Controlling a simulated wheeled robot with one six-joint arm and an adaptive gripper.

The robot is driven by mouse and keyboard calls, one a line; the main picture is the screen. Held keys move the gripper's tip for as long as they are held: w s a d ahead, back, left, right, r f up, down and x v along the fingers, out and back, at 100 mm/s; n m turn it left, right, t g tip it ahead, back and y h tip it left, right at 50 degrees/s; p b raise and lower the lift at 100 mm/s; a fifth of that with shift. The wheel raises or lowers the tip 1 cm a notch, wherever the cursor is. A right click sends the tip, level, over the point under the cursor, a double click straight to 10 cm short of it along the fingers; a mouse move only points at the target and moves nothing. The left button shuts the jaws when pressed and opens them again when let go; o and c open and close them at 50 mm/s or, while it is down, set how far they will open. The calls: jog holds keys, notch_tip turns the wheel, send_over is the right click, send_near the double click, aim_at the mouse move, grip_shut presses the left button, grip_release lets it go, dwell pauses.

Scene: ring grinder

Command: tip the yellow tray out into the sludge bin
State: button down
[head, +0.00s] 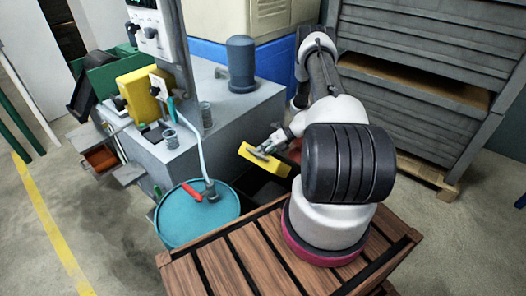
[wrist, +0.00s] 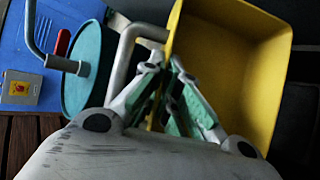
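The yellow tray (head: 250,160) is held in the air over a dark open bin (head: 262,188), which seems to be the sludge bin, beside the teal drum. My gripper (head: 268,152) is at the tray's side. In the wrist view my gripper (wrist: 165,75) has its green-padded fingers close together at the edge of the tray (wrist: 235,70), where its grey looped handle (wrist: 128,45) joins. The tray's visible inside looks bare and yellow. The bin's inside is too dark to read.
A teal drum (head: 185,222) with a red-handled tap and a hose stands left of the bin. The grey grinder (head: 215,125) is behind it. A slatted wooden deck (head: 215,275) lies in front. Stacked grey crates (head: 420,115) stand at right.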

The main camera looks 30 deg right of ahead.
jog(key=s+a+f+n+t+h, duration=0.2)
jog(key=s+a+f+n+h, duration=0.1)
jog(key=a+h, duration=0.5)
jog(key=shift+s+a+f, duration=0.15)
jog(key=shift+s+a, duration=0.1)
jog(key=shift+a, duration=0.3)
